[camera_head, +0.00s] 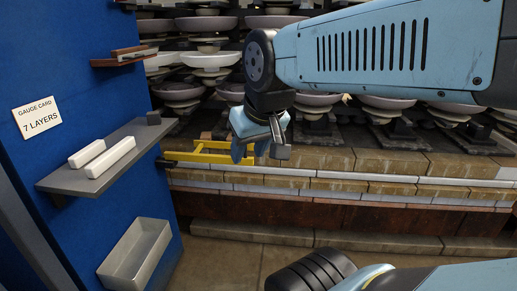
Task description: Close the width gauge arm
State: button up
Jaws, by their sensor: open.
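A yellow bar frame (205,157) stands out from the right edge of the blue panel, low over the brick ledge. It looks like the width gauge arm, though no label on it shows. It has a long lower bar and a shorter upper bar. My gripper (262,148) hangs at the right end of this frame, pointing down with its fingers apart. The frame's far end passes behind the gripper, so I cannot tell whether they touch. Nothing shows between the fingers.
The blue panel (75,80) carries a gauge card (37,117) reading "7 LAYERS", a grey shelf (75,174) with two white blocks (103,155), a brown bracket (124,56) and a grey bin (135,255). The floor below is partly clear.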

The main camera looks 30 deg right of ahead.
aim_at(195, 157)
jog(key=u, duration=1.05)
jog(key=i, duration=0.1)
jog(key=z, duration=2.75)
jog(key=i, duration=1.1)
jog(key=u, duration=2.2)
